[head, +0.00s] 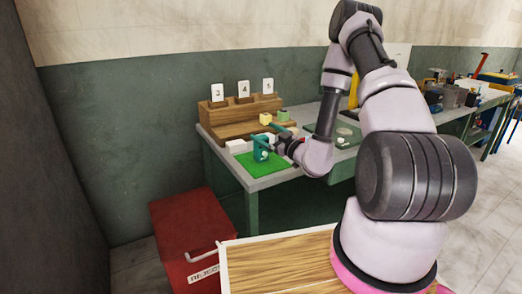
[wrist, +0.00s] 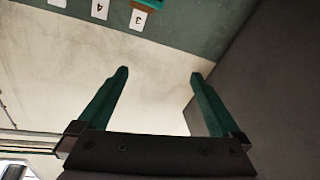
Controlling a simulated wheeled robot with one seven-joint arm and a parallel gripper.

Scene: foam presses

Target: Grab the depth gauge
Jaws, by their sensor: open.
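My gripper (head: 265,143) is at the left end of the bench, over or beside a bright green mat (head: 246,177). In the wrist view my gripper (wrist: 159,73) is open, its two dark teal fingers wide apart with only pale wall and floor-like surface between them. I cannot pick out the depth gauge with certainty in either view. A small teal shape with a pale round spot (head: 263,155) shows above the mat; I cannot tell whether it is a separate thing or part of my fingers.
A wooden stepped rack (head: 235,118) with cards 3, 4 and 5 stands behind the gripper. A yellow block (head: 265,119) and a white block (head: 236,146) are near it. A red box (head: 185,235) stands on the floor. More equipment (head: 450,95) fills the far right bench.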

